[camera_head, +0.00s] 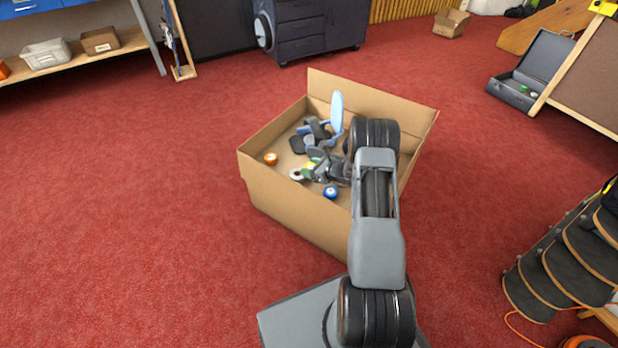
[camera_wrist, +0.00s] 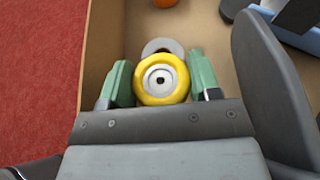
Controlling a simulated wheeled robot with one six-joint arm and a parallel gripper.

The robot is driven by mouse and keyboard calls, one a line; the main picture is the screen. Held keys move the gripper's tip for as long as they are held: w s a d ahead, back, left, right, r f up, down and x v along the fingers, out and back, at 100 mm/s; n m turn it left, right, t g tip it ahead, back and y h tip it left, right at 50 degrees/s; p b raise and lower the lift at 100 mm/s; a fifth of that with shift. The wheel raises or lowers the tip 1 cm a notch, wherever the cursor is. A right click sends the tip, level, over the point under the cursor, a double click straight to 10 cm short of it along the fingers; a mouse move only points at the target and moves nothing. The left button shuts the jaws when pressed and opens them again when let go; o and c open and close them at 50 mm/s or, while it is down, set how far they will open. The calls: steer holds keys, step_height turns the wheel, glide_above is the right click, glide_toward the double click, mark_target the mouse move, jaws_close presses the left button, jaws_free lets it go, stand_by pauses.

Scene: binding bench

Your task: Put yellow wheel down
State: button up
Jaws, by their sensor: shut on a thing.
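The yellow wheel (camera_wrist: 146,92) with a grey-white hub is held between the two green fingertips of my gripper (camera_wrist: 161,85) in the wrist view. In the head view my gripper (camera_head: 314,167) is inside the cardboard box, low over its contents, and the yellow wheel (camera_head: 309,165) shows only as a small patch there. The cardboard box (camera_head: 296,218) stands open on the red floor. I cannot tell whether the yellow wheel touches the box floor.
In the box lie an orange wheel (camera_head: 271,159), a white wheel (camera_head: 296,175), a blue wheel (camera_head: 330,192) and a light-blue skateboard-like piece (camera_head: 337,112). A dark cabinet (camera_head: 302,30) stands behind. An open case (camera_head: 532,75) is at right. The floor at left is clear.

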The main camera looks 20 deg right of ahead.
steer(key=b, duration=0.2)
glide_above(309, 186)
step_height(309, 186, down, 4)
steer(key=shift+f, duration=0.15)
steer(key=o, duration=0.9)
